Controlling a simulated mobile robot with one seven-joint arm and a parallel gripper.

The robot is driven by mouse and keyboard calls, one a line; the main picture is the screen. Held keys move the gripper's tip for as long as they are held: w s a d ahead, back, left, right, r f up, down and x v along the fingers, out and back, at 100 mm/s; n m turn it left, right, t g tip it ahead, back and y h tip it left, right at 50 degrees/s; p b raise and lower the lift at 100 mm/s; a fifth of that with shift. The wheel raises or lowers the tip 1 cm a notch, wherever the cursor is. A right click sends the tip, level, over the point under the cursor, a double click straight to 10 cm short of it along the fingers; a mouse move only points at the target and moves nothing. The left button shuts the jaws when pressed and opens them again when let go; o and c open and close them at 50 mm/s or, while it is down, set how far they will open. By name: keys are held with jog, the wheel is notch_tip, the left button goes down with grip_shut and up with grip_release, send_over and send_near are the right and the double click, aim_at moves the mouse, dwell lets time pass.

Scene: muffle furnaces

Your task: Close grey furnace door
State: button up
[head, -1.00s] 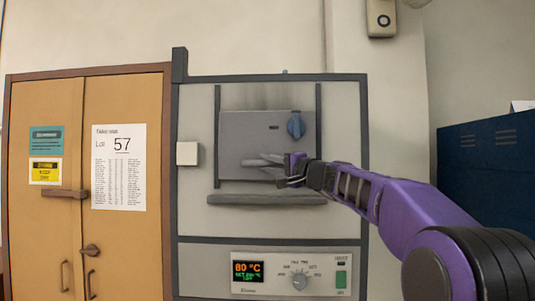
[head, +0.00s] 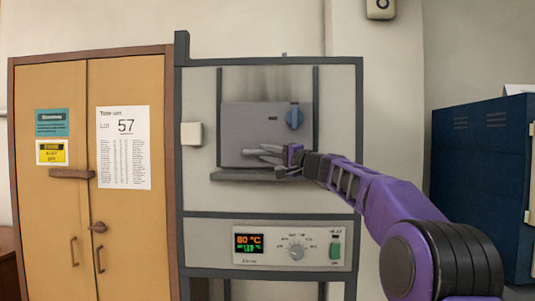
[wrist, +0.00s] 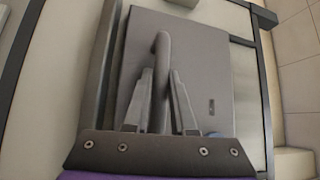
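The grey furnace door (head: 240,120) is a flat panel between two dark vertical rails. It is low on the rails, its lower edge at or very near the grey ledge (head: 225,176); I cannot tell whether a thin gap is left. A blue round part (head: 294,117) is on its right side. My gripper (head: 272,152) is at the lower part of the door. In the wrist view the door (wrist: 205,75) fills the middle, and its grey bar handle (wrist: 161,60) lies between my two fingers (wrist: 162,95), which appear closed against it. The exact contact is hard to see.
A control panel (head: 265,246) reading 80 °C is below the door. A small white box (head: 191,134) is left of it. A wooden cabinet (head: 75,205) stands to the left, and a dark blue cabinet (head: 478,160) to the right. My arm reaches in from the right.

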jog(key=o, duration=0.4)
jog(key=shift+f, duration=0.4)
jog(key=shift+r, duration=0.15)
jog(key=b+v, duration=0.1)
jog(key=v, duration=1.6)
jog(key=shift+s+d+b, duration=0.1)
jog(key=shift+s+b, duration=0.1)
jog(key=shift+b, duration=0.1)
